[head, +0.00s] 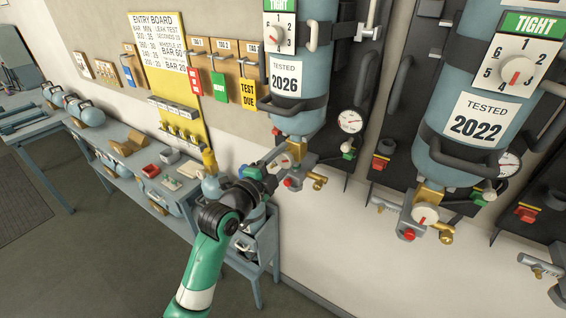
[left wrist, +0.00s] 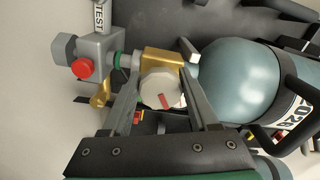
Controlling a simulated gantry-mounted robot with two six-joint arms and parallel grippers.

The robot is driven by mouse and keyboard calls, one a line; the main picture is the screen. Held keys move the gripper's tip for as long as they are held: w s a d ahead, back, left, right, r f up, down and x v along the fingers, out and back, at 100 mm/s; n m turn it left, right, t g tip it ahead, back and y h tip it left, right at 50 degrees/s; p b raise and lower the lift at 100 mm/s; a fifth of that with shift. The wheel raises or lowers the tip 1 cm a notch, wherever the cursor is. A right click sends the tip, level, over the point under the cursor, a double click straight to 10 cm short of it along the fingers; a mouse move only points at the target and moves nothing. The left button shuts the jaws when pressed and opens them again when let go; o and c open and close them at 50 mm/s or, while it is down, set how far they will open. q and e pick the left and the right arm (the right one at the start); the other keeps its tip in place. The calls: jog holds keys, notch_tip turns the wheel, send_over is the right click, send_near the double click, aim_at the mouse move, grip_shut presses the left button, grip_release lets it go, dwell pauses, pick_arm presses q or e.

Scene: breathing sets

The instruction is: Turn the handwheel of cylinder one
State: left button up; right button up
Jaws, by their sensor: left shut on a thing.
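A blue cylinder (head: 298,108) with a "TESTED 2026" label hangs upside down on the wall, its brass valve at the bottom. The pale round handwheel (left wrist: 160,90) with a red mark sits on the brass valve body (left wrist: 160,62) in the left wrist view. My left gripper (head: 275,168) is at this valve. Its two fingers stand on either side of the handwheel and are shut on it. In the head view the gripper partly hides this wheel. A second cylinder (head: 465,82), labelled 2022, hangs to the right with its own handwheel (head: 425,215). My right gripper is not in view.
A grey fitting with a red knob (left wrist: 82,68) is beside the valve. Pressure gauges (head: 350,121) and hoses are on the dark wall panels. A blue-grey bench (head: 130,178) with small items runs below the entry board (head: 158,45).

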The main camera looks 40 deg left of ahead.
pick_arm(q)
jog(key=m+b, duration=0.1)
jog(key=m, duration=0.3)
jog(key=shift+r+m, duration=0.15)
jog(key=shift+m, duration=0.15)
jog(key=m+b, duration=0.1)
jog(key=m, duration=0.3)
jog(key=shift+r+m, duration=0.1)
jog(key=shift+m, duration=0.2)
jog(key=m, duration=0.4)
jog(key=shift+d+r+b, duration=0.1)
jog(key=shift+d+b, duration=0.05)
jog(key=shift+b, duration=0.15)
jog(key=shift+m, duration=2.3)
jog(key=o, duration=1.4)
jog(key=shift+c, duration=0.2)
jog(key=shift+s, duration=0.1)
